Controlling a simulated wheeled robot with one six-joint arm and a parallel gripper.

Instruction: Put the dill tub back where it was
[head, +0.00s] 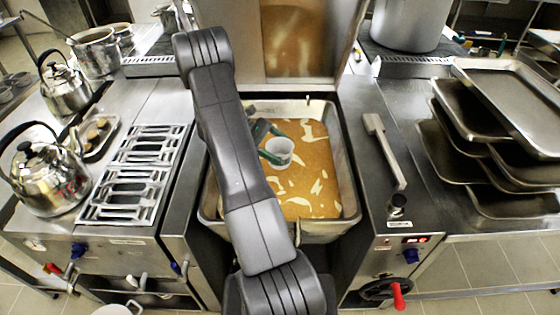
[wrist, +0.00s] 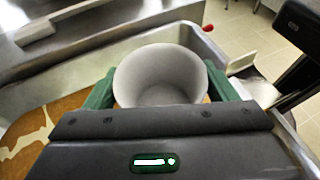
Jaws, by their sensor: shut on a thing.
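The dill tub is a small white tub (head: 279,151) held by my gripper (head: 271,143) above the square pan of orange-brown soup. In the wrist view the tub (wrist: 160,75) sits between the green fingers of my gripper (wrist: 162,92), its open mouth showing. Its inside looks pale and empty, though its bottom is not clearly visible. The soup (head: 310,180) has pale streaks on its surface and fills the large steel pan (head: 349,190). My arm hides the left part of the pan.
A burner grate (head: 137,175) and kettles (head: 47,178) stand on the left. A small tray with brownish pieces (head: 97,136) lies beside them. Stacked metal trays (head: 515,105) fill the right counter. The pan's raised lid (head: 300,40) stands behind. A lever (head: 384,150) lies on the right ledge.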

